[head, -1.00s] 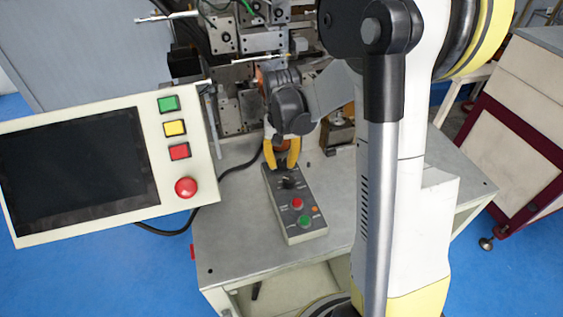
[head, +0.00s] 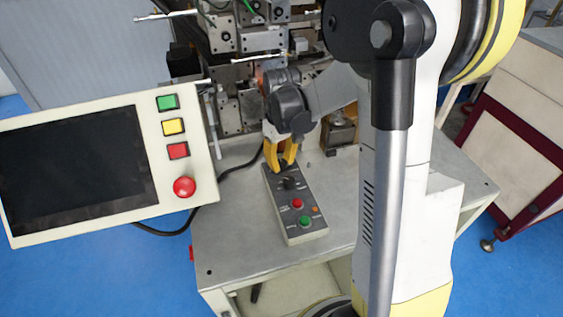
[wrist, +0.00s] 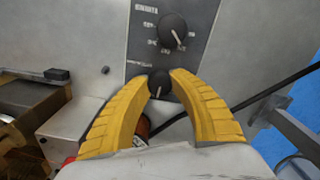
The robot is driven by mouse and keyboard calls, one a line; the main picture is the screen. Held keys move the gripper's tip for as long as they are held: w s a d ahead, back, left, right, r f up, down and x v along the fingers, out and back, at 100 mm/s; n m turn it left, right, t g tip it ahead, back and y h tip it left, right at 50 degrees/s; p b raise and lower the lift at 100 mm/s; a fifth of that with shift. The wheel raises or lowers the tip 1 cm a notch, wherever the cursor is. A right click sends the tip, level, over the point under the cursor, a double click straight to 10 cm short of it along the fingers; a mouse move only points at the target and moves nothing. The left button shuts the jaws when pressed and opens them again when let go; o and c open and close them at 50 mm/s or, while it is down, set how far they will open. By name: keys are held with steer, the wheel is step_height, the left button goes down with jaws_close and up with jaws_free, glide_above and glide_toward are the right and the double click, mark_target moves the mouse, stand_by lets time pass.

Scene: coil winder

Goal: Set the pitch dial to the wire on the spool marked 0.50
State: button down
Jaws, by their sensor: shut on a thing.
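The grey control box (head: 296,211) lies on the machine table, with a larger black dial (head: 288,183) and a small black knob at its far end. In the wrist view, the larger dial (wrist: 172,31) has a white pointer line and a printed scale too blurred to read. The small knob (wrist: 158,82) also has a white line, pointing down in the picture. My gripper (head: 284,165) is over the far end of the box. Its yellow fingers (wrist: 158,78) are shut on the small knob. I cannot read which knob is the pitch dial. No spool marking 0.50 is legible.
The box also carries a red button (head: 298,203) and a green button (head: 305,221). A panel with a dark screen (head: 75,165) stands at left. A brass-coloured block (head: 341,133) sits right of my gripper. The table (head: 235,245) is clear around the box's near end.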

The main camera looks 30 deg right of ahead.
mark_target(281, 162)
stand_by(0.4)
steer(key=c, duration=1.1)
jaws_free()
steer(key=shift+o, duration=0.2)
step_height(281, 162, up, 12)
